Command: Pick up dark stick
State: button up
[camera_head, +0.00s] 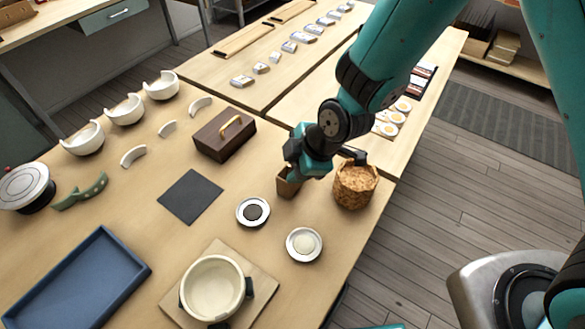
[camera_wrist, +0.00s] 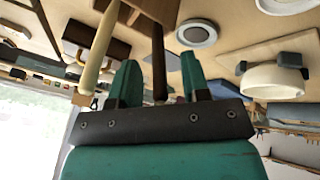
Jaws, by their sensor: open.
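The dark stick (camera_wrist: 159,65) stands out of a brown holder (camera_wrist: 165,10) in the wrist view, beside a pale cream stick (camera_wrist: 98,50). My gripper (camera_wrist: 161,78) is open, with its two teal fingers on either side of the dark stick. Gaps show between the stick and both fingers, so it is not gripped. In the head view my gripper (camera_head: 297,170) is just over the small brown holder (camera_head: 288,187), and it hides the sticks there.
A woven basket (camera_head: 355,186) stands close to the right of the holder. Two small dishes (camera_head: 268,212) (camera_head: 304,261) lie in front, and a wooden box with a gold handle (camera_head: 212,143) is to the left. A cream pot (camera_head: 190,292) and a blue tray (camera_head: 122,256) are nearer.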

grip_shut()
